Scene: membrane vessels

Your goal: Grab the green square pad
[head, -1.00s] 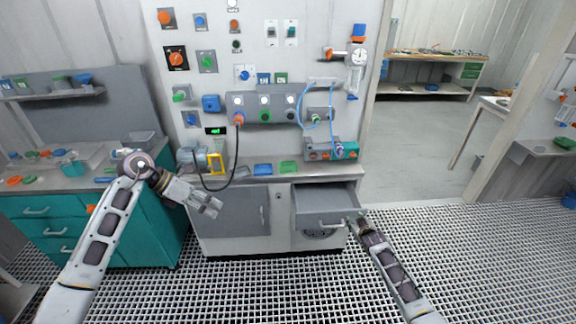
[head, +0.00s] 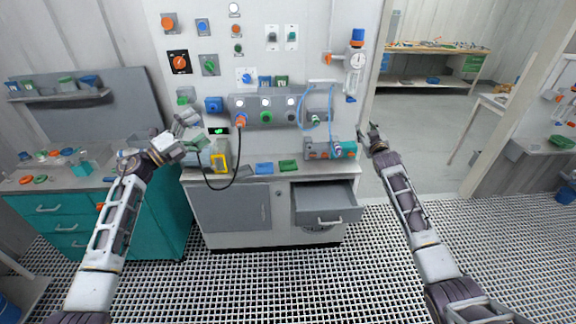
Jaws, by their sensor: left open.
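The green square pad (head: 288,167) lies flat on the counter of the central cabinet, just right of a blue pad (head: 264,168). My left gripper (head: 188,122) is open and raised in front of the panel's left edge, up and left of the green pad and well apart from it. My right gripper (head: 371,132) is raised beside the panel's right edge, to the right of the green pad and clear of it. It is small and dark, and its fingers cannot be made out.
The open drawer (head: 327,205) sticks out below the counter's right part. A yellow-framed item (head: 219,163) and a hanging black cable stand left of the pads. A grey and teal device (head: 330,149) sits at the counter's right. A teal cabinet (head: 60,222) stands left.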

